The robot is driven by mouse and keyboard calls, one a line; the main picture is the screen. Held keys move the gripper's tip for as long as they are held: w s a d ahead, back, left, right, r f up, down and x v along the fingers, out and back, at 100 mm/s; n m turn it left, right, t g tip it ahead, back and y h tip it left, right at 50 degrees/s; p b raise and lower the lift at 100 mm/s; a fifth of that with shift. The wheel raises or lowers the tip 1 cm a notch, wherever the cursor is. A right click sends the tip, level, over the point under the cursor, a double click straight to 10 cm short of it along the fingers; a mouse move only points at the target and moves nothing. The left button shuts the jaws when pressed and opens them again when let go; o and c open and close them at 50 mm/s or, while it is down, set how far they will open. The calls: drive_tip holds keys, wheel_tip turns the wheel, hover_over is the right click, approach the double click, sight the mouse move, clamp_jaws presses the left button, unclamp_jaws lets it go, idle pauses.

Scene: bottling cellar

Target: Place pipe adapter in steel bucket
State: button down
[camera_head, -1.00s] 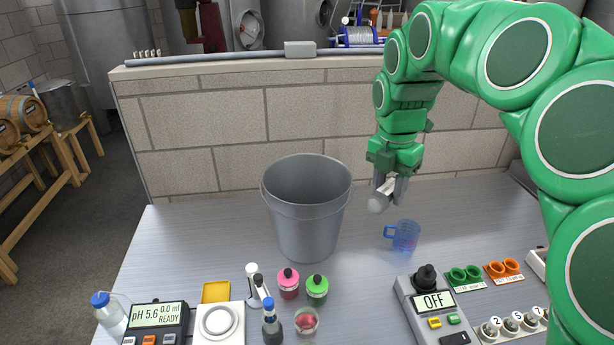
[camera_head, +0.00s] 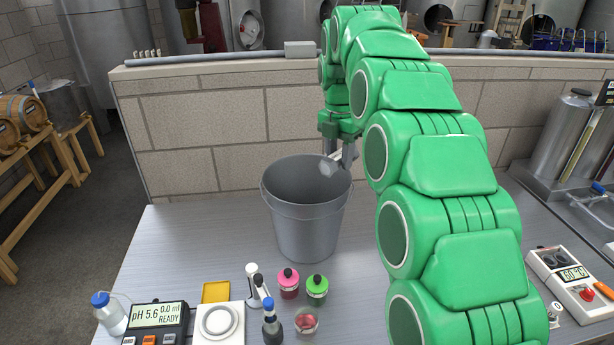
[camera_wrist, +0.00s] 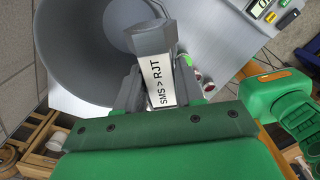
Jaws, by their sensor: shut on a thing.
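The steel bucket (camera_head: 308,228) is a grey, open-topped pail standing upright on the bench, left of my arm in the head view. My gripper (camera_head: 340,158) is shut on the pipe adapter (camera_head: 328,167), a grey metal piece, at the bucket's right rim. In the wrist view my gripper (camera_wrist: 155,92) grips the adapter (camera_wrist: 150,42), whose white label reads "SMS > RJT". Its thick end overlaps the right part of the bucket's opening (camera_wrist: 62,45) there. I cannot tell its exact height above the rim.
The bench left of the bucket is clear.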

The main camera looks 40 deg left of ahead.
drive_tip(key=shift+s+a+f+n, duration=0.6)
drive_tip(key=shift+s+a+f, duration=0.45)
drive_tip(key=shift+a, duration=2.75)
wheel_tip(320, 180, down, 29)
drive_tip(key=shift+w+r, duration=0.1)
drive_tip(key=shift+w, duration=0.05)
drive_tip(key=shift+f, duration=0.2)
drive_tip(key=c, duration=0.7)
unclamp_jaws()
wheel_tip(320, 180, up, 12)
drive_tip(key=shift+r, duration=0.15)
